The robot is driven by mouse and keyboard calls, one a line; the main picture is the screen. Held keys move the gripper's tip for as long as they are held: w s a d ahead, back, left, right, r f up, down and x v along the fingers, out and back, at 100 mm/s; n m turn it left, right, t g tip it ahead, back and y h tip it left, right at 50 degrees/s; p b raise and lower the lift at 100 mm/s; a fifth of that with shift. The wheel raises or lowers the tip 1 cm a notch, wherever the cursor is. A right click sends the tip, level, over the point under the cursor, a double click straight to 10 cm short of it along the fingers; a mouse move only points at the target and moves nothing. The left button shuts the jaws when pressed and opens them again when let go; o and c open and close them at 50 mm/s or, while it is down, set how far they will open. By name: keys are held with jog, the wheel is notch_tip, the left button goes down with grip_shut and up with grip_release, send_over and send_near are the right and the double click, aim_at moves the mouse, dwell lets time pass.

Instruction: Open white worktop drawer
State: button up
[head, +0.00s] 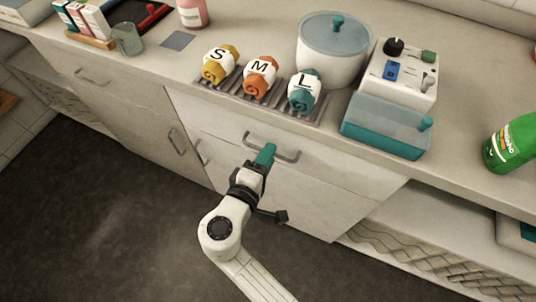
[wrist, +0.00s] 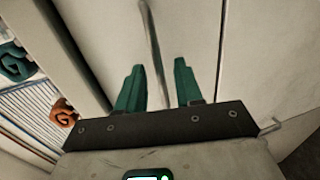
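The white worktop drawer (head: 335,168) is under the counter, below the row of rolled towels, and its front looks flush with the cabinet. Its grey bar handle (head: 289,159) shows on both sides of my gripper. My gripper (head: 266,151) is at the handle, its teal fingers covering the handle's middle. In the wrist view, the two teal fingers (wrist: 158,70) are spread apart. The handle (wrist: 153,45) runs between them with gaps on both sides. Contact with the drawer front cannot be told.
The worktop (head: 470,120) holds a rack of yellow, orange and teal towels (head: 260,80), a lidded pot (head: 333,45), a box with knobs (head: 395,75) and a green bottle (head: 512,143). Another handle (head: 201,153) is left of my gripper. Dark floor (head: 100,200) is clear at left.

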jog(key=shift+w+d, duration=0.15)
jog(key=shift+w, duration=0.2)
jog(key=shift+c, duration=0.3)
grip_shut()
jog(key=shift+f, duration=0.1)
dwell(0.9)
